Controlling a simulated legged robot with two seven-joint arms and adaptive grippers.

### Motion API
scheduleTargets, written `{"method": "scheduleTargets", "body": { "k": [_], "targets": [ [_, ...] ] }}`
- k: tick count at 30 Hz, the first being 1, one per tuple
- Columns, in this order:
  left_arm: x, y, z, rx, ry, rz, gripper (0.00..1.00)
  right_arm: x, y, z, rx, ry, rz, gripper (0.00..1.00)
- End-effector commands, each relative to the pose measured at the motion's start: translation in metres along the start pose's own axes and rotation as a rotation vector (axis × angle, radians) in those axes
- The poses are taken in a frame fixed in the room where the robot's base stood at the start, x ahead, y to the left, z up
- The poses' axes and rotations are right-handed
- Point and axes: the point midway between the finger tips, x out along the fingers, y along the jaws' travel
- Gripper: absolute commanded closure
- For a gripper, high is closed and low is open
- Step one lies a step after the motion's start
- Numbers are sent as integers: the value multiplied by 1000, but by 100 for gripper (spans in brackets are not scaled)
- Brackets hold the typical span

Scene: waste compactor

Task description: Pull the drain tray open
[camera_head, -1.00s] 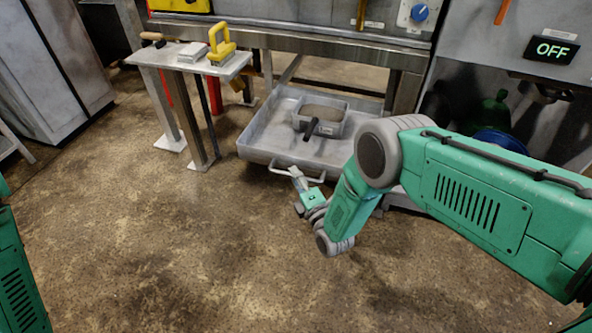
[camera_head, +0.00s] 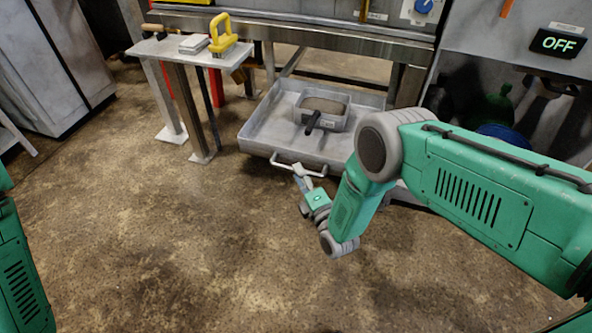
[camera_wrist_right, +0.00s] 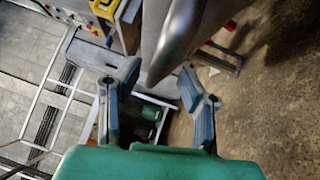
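The drain tray (camera_head: 262,135) is a wide, shallow grey metal tray low under the machine, and its front part sticks out past the machine's front. A light bar handle (camera_head: 285,165) runs along its front wall.
A grey pan (camera_head: 322,110) with a dark handle sits in the tray. A small table (camera_head: 185,48) with a yellow-handled tool (camera_head: 222,38) stands left of it. An OFF display (camera_head: 557,44) is at upper right. The floor (camera_head: 180,240) in front is clear.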

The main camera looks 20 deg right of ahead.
Motion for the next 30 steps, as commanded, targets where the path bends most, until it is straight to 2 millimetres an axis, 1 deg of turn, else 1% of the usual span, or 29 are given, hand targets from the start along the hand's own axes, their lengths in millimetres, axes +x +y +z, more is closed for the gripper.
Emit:
{"method": "scheduleTargets", "body": {
  "k": [1,3,9,12,15,20,30],
  "targets": [
    [0,0,0,0,0,0,60,-11,-1,-1,0,2,-5,66],
    [0,0,0,0,0,0,60,-26,-1,-1,0,2,-6,66],
    [0,0,0,0,1,0,60,-68,-2,-2,1,3,-7,66],
    [0,0,0,0,1,0,60,-84,-2,-2,0,3,-6,66],
    [0,0,0,0,1,0,60,-95,-2,-2,0,3,-5,66],
    [0,0,0,0,1,0,60,-101,-2,-2,1,2,-4,66],
    [1,0,-2,0,-1,0,60,-101,-2,-2,1,2,-4,66]
  ]
}}
